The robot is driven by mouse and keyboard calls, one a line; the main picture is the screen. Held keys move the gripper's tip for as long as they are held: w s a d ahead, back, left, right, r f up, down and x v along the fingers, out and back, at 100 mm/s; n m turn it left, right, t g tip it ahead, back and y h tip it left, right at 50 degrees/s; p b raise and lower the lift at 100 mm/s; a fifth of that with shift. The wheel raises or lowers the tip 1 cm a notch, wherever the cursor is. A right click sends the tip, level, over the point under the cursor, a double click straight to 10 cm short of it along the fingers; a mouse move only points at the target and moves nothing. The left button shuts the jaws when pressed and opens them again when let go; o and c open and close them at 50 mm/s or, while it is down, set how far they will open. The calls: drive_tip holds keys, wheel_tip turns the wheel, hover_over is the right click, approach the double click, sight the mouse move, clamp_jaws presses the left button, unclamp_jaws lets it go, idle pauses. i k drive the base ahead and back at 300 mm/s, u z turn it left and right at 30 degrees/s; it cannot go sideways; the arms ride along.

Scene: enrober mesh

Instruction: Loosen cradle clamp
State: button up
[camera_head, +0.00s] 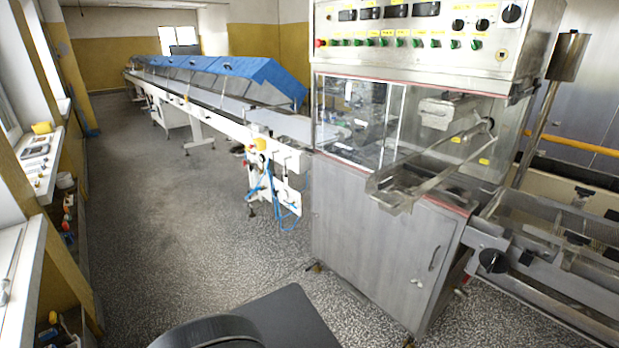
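The enrober (385,250) is a steel cabinet machine at centre right, with a control panel on top and a clear-windowed chamber below it. A metal trough (405,188) sticks out from the chamber's front. A black round knob (493,260) sits on a bracket at the machine's right side, beside the mesh conveyor (590,240). Smaller black knobs (577,238) show on the conveyor frame. I cannot tell which of these is the cradle clamp, or whether any is tight. My gripper is not in view; only dark parts of my own body show at the bottom.
A long conveyor with blue covers (225,72) runs to the back left. A window sill (40,160) and shelves with small items (68,215) line the left wall. The speckled floor (170,220) between is clear. A steel post (540,110) stands at the right.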

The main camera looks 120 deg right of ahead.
sight(386, 184)
drive_tip(key=z, duration=3.6)
drive_tip(key=i, duration=0.85)
drive_tip(key=z, duration=1.2)
